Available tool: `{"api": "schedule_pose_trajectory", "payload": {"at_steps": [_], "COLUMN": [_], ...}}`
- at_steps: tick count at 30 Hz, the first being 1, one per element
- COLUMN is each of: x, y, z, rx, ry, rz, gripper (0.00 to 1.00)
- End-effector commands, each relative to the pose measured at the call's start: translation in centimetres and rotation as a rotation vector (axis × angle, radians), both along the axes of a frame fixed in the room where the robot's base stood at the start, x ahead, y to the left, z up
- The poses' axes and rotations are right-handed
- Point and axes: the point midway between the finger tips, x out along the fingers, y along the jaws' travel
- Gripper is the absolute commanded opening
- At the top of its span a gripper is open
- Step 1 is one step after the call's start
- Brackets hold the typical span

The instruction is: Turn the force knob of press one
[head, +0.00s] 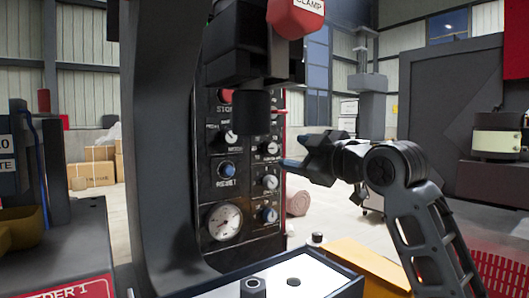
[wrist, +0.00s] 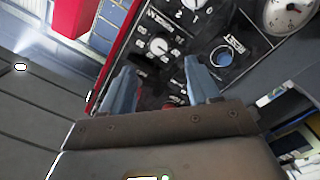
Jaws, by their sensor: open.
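The press (head: 160,140) stands in the middle of the head view with a dark control panel (head: 247,243) of several knobs, a red stop button (head: 226,95) and a gauge (head: 224,222). Its right column has knobs (head: 270,182) with labels too small to read, so I cannot tell which is the force knob. My gripper (head: 290,163) is just right of the panel, pointing left. In the wrist view its two fingers are apart and empty (wrist: 162,88). A white-pointer knob (wrist: 158,47) shows beyond the gap, and a blue reset button (wrist: 222,57) lies right of it.
A black press head (head: 252,110) and a red clamp-labelled part (head: 295,16) hang above. A white-topped tray (head: 318,278) with small dark parts lies below the panel. A yellow block (head: 370,265) sits beside it. Open floor shows behind.

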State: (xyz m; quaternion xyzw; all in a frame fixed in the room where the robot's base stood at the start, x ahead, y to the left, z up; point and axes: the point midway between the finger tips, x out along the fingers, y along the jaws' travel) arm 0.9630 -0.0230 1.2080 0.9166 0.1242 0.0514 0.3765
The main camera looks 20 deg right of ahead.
Motion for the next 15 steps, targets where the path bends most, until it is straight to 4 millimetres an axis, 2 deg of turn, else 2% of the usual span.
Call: {"api": "schedule_pose_trajectory", "payload": {"at_steps": [5,15], "x": [1.1,5.9], "y": [0.3,1.6], "z": [0.2,0.2], "rx": [-0.008,-0.007], "ry": [0.002,0.002], "rz": [0.001,0.001], "gripper": [0.61,0.61]}}
